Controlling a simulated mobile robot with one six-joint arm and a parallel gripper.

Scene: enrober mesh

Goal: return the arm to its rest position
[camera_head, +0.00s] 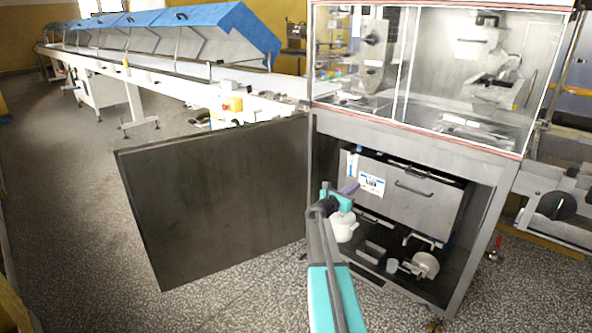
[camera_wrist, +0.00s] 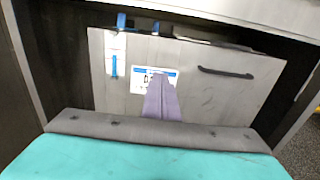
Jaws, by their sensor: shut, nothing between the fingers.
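My arm reaches up from the bottom middle in the head view, in turquoise and grey. My gripper (camera_head: 349,188) is at its end, in front of the open lower cabinet of the machine. In the wrist view my gripper (camera_wrist: 161,88) shows as purple fingers close together, shut and empty. Behind the fingers is a grey metal panel (camera_wrist: 215,95) with a dark handle and a white label, which the fingers partly cover. The same panel (camera_head: 425,205) shows in the head view. I cannot tell whether the fingertips touch it.
A large dark door (camera_head: 215,200) stands swung open left of the cabinet. The glass-fronted enrober (camera_head: 430,133) is above. A white container (camera_head: 343,228) and a pump-like part (camera_head: 424,265) are low inside the cabinet. A conveyor (camera_head: 180,85) runs back left. Speckled floor (camera_head: 70,220) is free at left.

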